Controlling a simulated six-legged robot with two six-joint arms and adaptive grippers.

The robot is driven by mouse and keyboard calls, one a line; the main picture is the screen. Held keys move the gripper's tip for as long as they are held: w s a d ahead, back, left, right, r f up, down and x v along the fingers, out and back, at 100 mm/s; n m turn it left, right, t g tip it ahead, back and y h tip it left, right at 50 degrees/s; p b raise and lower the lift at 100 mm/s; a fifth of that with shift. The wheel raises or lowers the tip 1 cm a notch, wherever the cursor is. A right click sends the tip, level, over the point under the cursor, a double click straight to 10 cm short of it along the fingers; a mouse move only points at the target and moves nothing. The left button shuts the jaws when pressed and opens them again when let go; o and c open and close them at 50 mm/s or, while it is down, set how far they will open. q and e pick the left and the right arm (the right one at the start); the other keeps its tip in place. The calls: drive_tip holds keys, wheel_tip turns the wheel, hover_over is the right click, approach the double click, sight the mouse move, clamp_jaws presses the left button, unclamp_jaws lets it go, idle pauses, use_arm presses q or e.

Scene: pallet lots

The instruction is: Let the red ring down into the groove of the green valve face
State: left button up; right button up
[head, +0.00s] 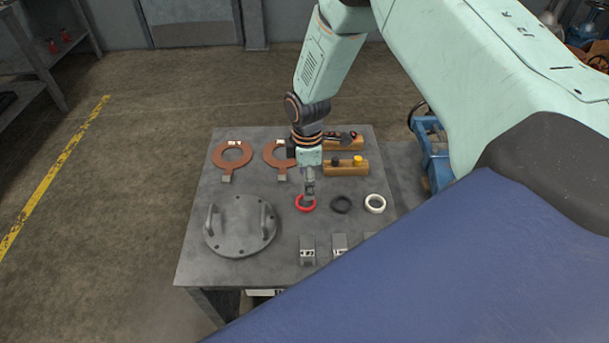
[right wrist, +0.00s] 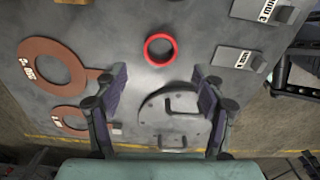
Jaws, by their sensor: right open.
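The red ring (head: 300,207) lies flat on the grey table, left of a black ring and a white ring. It also shows in the right wrist view (right wrist: 147,50), just beyond the fingertips, with bare table inside it. My right gripper (head: 309,192) is above the red ring, and partly covers it in the head view. In the right wrist view its two fingers (right wrist: 162,82) are spread wide with nothing between them. I cannot make out a green valve face in either view. My left gripper is not in view.
The black ring (head: 341,211) and white ring (head: 382,207) lie to the right. A round grey plate with handles (head: 240,243) is at left. Grey blocks (head: 307,260) stand near the front edge. Brown tagged rings (head: 217,160) and wooden blocks (head: 346,172) lie behind.

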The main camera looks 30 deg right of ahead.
sight(306, 205)
drive_tip(key=shift+a+f+b, duration=0.3)
drive_tip(key=shift+f+b, duration=0.4)
drive_tip(key=shift+f, duration=0.25)
drive_tip(key=f+b, duration=0.1)
drive_tip(key=f, duration=0.1)
drive_tip(key=f+b, duration=0.1)
drive_tip(key=shift+d+f+b, duration=0.3)
drive_tip(key=shift+f+b, duration=0.05)
drive_tip(key=shift+f, duration=0.05)
drive_tip(key=shift+a+f+b, duration=0.25)
drive_tip(key=shift+f+b, duration=0.25)
drive_tip(key=shift+d, duration=0.2)
drive_tip(key=shift+a, duration=0.15)
drive_tip(key=c, duration=1.1)
drive_tip(key=shift+c, duration=0.2)
drive_tip(key=shift+r, duration=0.15)
